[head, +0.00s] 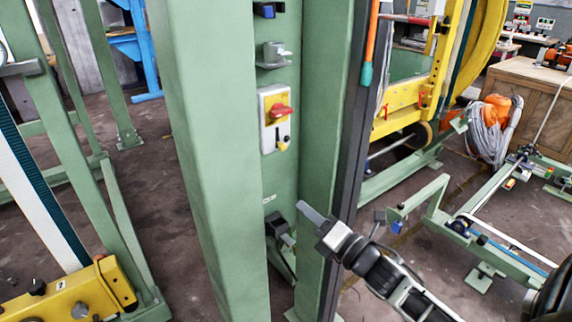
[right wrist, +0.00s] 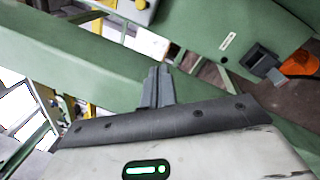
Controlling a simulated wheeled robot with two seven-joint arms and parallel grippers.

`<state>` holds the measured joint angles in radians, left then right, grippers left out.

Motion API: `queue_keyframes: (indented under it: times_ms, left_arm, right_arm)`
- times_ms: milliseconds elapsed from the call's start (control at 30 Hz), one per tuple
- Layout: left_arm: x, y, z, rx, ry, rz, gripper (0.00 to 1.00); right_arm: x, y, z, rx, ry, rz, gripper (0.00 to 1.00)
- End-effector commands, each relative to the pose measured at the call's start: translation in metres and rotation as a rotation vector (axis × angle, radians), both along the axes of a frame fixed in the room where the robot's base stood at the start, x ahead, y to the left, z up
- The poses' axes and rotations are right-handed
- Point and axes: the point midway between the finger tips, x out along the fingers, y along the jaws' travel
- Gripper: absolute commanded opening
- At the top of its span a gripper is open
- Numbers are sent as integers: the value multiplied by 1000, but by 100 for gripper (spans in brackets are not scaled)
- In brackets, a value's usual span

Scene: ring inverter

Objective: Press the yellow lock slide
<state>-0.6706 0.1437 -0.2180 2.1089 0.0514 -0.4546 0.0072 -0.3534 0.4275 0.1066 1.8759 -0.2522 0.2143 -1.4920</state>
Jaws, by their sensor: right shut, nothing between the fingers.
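A switch box (head: 266,139) is mounted on the green column, with a yellow plate and a red handle (head: 281,110). A small yellow slide (head: 282,146) with a dark spot sits below the handle. In the right wrist view, a yellow part with a dark knob (right wrist: 143,5), probably the same slide, is cut by the top edge. My right gripper (head: 312,214) is shut and empty, in front of the column, below and to the right of the slide and apart from it. Its closed fingers also show in the right wrist view (right wrist: 156,88). My left gripper is out of view.
A grey bracket (head: 273,54) is above the switch box. A dark block (head: 276,226) is below it, close to my right gripper. The green column's left flange (head: 205,150) and right flange (head: 322,110) border the recessed panel.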

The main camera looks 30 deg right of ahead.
Motion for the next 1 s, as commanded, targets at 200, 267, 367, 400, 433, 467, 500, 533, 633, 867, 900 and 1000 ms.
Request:
queue_keyframes:
  times_ms: [200,267,367,400,433,467,500,533,633,867,900,1000]
  left_arm:
    - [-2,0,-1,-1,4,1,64]
    - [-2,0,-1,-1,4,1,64]
    - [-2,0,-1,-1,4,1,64]
    - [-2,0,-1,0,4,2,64]
    - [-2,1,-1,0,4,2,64]
    - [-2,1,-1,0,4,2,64]
    - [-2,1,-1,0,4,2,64]
    - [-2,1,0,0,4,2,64]
    - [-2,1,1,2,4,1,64]
    - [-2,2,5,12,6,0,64]
    - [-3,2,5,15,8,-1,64]
    - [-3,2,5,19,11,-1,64]
  right_arm:
    - [4,-7,12,-130,-63,-4,0]
    - [4,-7,11,-128,-62,-5,0]
    - [4,-7,11,-126,-60,-4,0]
    - [4,-7,11,-125,-60,-4,0]
    - [4,-7,11,-125,-60,-4,0]
    - [5,-6,11,-125,-60,-4,0]
    - [6,-6,12,-124,-61,-5,0]
    - [8,-6,12,-123,-60,-5,0]
    - [18,-4,15,-123,-62,-3,0]
    - [64,4,24,-122,-62,-4,0]
    - [72,6,26,-123,-63,-5,0]
    - [93,10,29,-121,-62,-5,0]
